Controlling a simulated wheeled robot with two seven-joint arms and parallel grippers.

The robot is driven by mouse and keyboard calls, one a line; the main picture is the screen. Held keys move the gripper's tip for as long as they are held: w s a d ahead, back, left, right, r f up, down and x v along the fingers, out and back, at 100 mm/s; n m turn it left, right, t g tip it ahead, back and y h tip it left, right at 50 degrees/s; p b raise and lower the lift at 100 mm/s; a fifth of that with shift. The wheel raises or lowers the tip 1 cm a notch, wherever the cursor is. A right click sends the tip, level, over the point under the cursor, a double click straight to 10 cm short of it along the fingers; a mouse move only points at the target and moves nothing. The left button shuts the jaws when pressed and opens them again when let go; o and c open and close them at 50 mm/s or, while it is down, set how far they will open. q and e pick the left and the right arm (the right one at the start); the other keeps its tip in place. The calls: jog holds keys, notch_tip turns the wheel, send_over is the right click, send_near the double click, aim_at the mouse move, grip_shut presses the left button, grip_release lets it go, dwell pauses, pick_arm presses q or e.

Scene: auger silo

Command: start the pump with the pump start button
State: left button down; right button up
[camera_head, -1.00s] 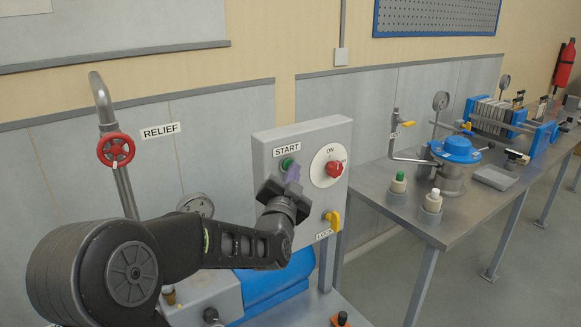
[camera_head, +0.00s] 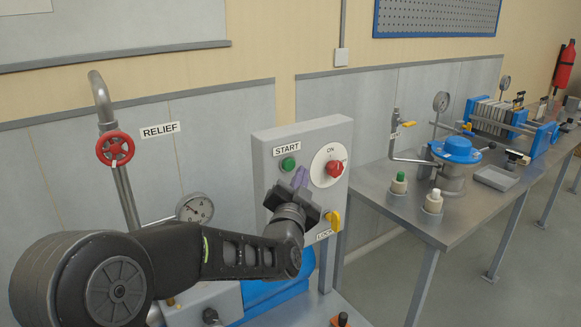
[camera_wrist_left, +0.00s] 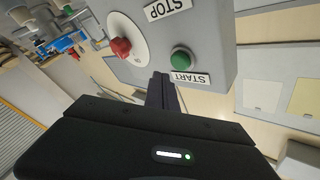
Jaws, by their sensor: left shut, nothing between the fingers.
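The green start button (camera_head: 288,164) sits on the grey control box (camera_head: 262,150) under a START label (camera_head: 287,149). It also shows in the left wrist view (camera_wrist_left: 181,59), beside a STOP label (camera_wrist_left: 166,8). My left gripper (camera_head: 300,178) is shut and empty, in front of the box. In the head view its purple-tinted fingertips are below and right of the button, apart from it. In the left wrist view the fingers (camera_wrist_left: 162,86) point toward the box, just left of the button. My right gripper is not in view.
A red rotary knob (camera_head: 334,168) marked ON is right of the fingertips. A yellow lock lever (camera_head: 333,220) is below it. A red relief valve wheel (camera_head: 115,149) and a pressure gauge (camera_head: 195,208) are left. A steel bench (camera_head: 400,205) with equipment is right.

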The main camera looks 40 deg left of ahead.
pick_arm(q)
jog(key=d, duration=0.1)
jog(key=s+d, duration=0.1)
jog(key=d, duration=0.1)
jog(key=shift+d, duration=0.25)
dwell(0.5)
jog(key=d+f+n+g+h, duration=0.25)
jog(key=d+f, duration=0.25)
jog(key=f, duration=0.5)
jog(key=d+f+n+g+h, duration=0.15)
jog(key=d+f+h, duration=0.3)
jog(key=f, duration=0.55)
jog(key=d+f+n+g+h, duration=0.1)
jog(key=d+f+g+h, duration=0.3)
jog(key=f, duration=0.7)
jog(key=s+d+f+g+h, duration=0.1)
jog(key=s+d+f+g, duration=0.3)
jog(key=s+d+f, duration=0.6)
jog(key=s+d+f+m+g+h, duration=0.1)
jog(key=s+d+f+g, duration=0.3)
jog(key=s+d+f, duration=0.6)
jog(key=s+f, duration=0.3)
jog(key=s, duration=0.4)
jog(key=shift+s+d+f+g, duration=0.2)
jog(key=shift+d+f+g, duration=0.1)
jog(key=shift+f+g, duration=0.1)
